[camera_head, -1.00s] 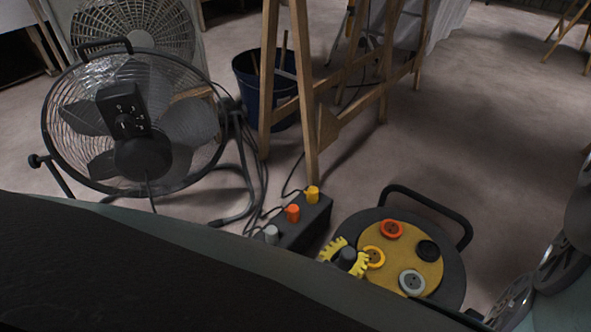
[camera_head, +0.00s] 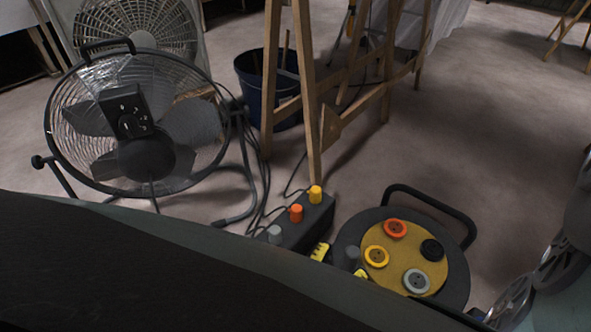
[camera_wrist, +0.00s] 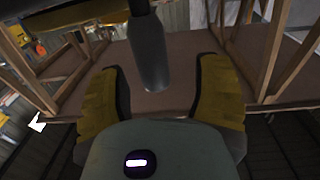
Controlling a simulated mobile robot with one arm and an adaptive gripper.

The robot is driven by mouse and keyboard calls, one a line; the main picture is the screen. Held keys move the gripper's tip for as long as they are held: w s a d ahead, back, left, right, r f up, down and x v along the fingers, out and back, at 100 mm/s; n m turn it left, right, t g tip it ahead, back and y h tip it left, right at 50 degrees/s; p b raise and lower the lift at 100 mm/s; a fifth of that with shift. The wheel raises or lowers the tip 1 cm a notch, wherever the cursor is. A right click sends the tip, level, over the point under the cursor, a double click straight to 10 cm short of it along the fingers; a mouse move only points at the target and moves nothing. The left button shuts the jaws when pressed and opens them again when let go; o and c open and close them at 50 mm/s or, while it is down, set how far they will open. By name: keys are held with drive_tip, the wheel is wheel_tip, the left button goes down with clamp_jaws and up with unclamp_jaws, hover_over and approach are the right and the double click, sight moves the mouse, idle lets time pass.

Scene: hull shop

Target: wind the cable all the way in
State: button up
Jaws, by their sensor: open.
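The cable reel (camera_head: 452,262) lies at the lower right in the head view, a dark drum with a dark carrying handle. Its tan face (camera_head: 408,264) bears orange, black, yellow and grey round sockets. A grey crank knob (camera_head: 352,256) stands at the drum's left edge. My gripper (camera_head: 340,263) is open beside the knob; only bits of its yellow fingers show. In the wrist view, a grey cylinder (camera_wrist: 148,55), apparently the knob, stands beyond and between the spread fingers, with gaps on both sides. The reel's wound cable cannot be made out.
A dark block with grey, orange and yellow plugs (camera_head: 300,222) lies left of the reel, with black cables (camera_head: 262,190) running from it. A fan (camera_head: 140,130), a blue bucket (camera_head: 262,90) and a wooden trestle (camera_head: 306,100) stand behind. Floor right of the trestle is clear.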

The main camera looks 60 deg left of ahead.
drive_tip(key=v, duration=0.3)
drive_tip(key=shift+s+d+f, duration=0.1)
drive_tip(key=shift+s+d, duration=0.15)
drive_tip(key=shift+s, duration=0.55)
